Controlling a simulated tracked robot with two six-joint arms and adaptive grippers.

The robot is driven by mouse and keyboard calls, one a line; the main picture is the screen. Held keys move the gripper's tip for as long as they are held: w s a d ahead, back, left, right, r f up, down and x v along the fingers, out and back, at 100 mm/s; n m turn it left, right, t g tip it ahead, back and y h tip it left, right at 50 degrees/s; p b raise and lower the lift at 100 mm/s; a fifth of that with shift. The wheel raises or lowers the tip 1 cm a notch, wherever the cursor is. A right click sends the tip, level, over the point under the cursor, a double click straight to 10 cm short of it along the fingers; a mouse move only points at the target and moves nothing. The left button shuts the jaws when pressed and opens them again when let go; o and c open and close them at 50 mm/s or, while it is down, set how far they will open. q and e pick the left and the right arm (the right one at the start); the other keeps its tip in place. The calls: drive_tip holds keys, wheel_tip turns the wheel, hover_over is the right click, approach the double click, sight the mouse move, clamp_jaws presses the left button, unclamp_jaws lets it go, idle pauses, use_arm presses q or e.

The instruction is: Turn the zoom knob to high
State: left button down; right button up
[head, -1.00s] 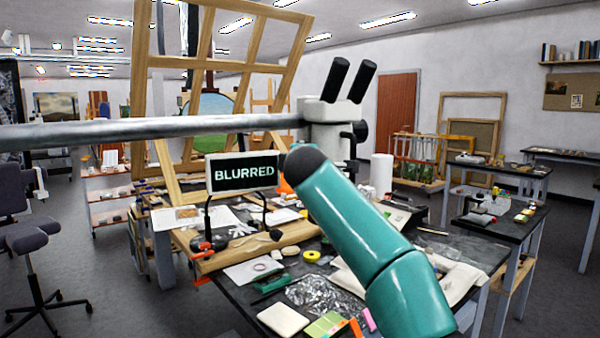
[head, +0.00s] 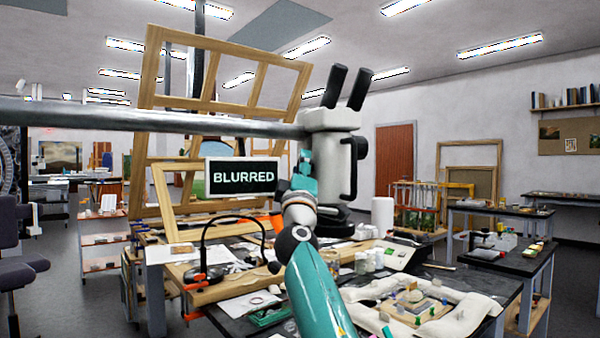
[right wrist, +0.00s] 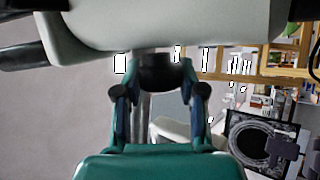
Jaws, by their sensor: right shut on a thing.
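The white stereo microscope (head: 330,120) hangs from a grey horizontal boom, with its two black eyepieces pointing up. A small screen (head: 241,177) left of its body reads BLURRED. My right gripper (head: 303,163) is at the left side of the microscope's body, below the boom. In the right wrist view, a dark zoom knob (right wrist: 164,72) sits between the fingertips of my right gripper (right wrist: 160,88), which is shut on it. The pale microscope body (right wrist: 150,22) is above it in that view. The knob's marking cannot be read. My left gripper is not in view.
A workbench below holds a gilt fragment (head: 418,307) on white cushions, jars (head: 368,260) and papers. A large wooden frame (head: 220,75) stands behind. A black handle (head: 350,167) is on the microscope's right side.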

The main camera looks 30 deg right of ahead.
drive_tip(key=shift+w+f+m+h, duration=0.15)
drive_tip(key=shift+f+m+h, duration=0.1)
drive_tip(key=shift+m+h, duration=0.35)
drive_tip(key=o, duration=1.2)
drive_tip(key=shift+w+t, duration=0.1)
drive_tip(key=shift+t, duration=0.2)
drive_tip(key=shift+c, duration=0.2)
drive_tip(key=shift+r, duration=0.1)
drive_tip(key=shift+s+d, duration=0.1)
drive_tip(key=shift+s, duration=0.1)
